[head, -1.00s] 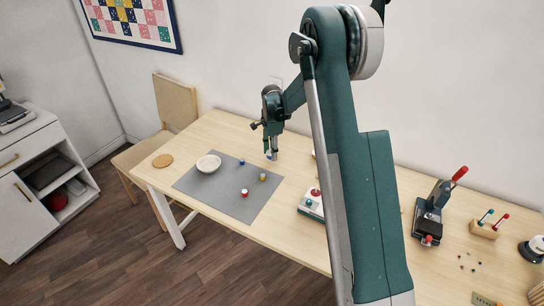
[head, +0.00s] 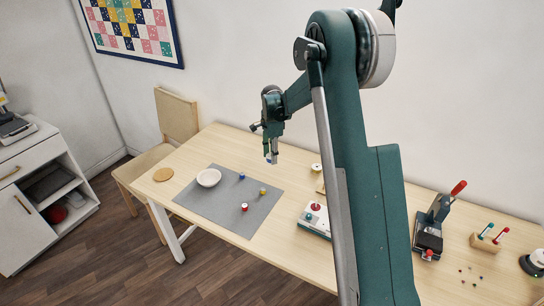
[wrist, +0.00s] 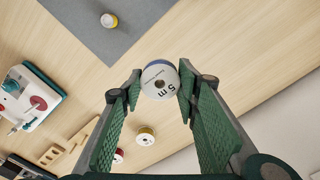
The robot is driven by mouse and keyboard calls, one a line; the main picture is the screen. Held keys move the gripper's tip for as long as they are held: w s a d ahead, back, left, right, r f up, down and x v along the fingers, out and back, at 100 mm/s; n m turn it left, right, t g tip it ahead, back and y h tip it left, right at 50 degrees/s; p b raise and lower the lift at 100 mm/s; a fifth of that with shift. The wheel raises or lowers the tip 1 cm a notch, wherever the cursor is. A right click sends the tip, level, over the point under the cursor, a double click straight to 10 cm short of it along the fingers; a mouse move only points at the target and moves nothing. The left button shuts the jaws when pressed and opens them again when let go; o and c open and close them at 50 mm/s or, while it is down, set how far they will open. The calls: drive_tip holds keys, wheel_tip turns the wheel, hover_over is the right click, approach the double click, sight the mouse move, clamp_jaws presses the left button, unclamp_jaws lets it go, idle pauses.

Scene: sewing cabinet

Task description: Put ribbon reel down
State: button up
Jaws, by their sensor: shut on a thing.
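My gripper (head: 270,157) hangs above the table, beyond the back right corner of the grey mat. In the wrist view its two green fingers (wrist: 158,88) are shut on a ribbon reel (wrist: 160,78), with a "5 m" label on its pale face and a blue rim. The held reel is small and partly hidden by the fingers in the head view, and it appears clear of the tabletop. The grey mat (head: 212,207) carries a blue reel (head: 242,176), a yellow reel (head: 263,191) and a red reel (head: 244,207), spaced apart.
A white bowl (head: 208,177) sits on the mat's left part. A cork coaster (head: 163,174) lies at the table's left end. A white device with a red knob (head: 314,221) stands right of the mat. Loose reels (wrist: 145,136) show near a wooden rack (wrist: 52,155).

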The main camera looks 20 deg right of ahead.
drive_tip(key=shift+d, duration=0.1)
idle(0.3)
drive_tip(key=s+d, duration=0.7)
drive_tip(key=d, duration=0.6)
drive_tip(key=s+d, duration=0.7)
drive_tip(key=d, duration=0.7)
drive_tip(key=s+d, duration=0.7)
drive_tip(key=d, duration=0.7)
drive_tip(key=shift+s+r+n, duration=0.15)
drive_tip(key=shift+n, duration=0.15)
drive_tip(key=shift+f+b, duration=0.65)
drive_tip(key=shift+f, duration=2.5)
drive_tip(key=shift+f+b, duration=0.4)
drive_tip(key=shift+f, duration=1.45)
drive_tip(key=shift+f, duration=0.2)
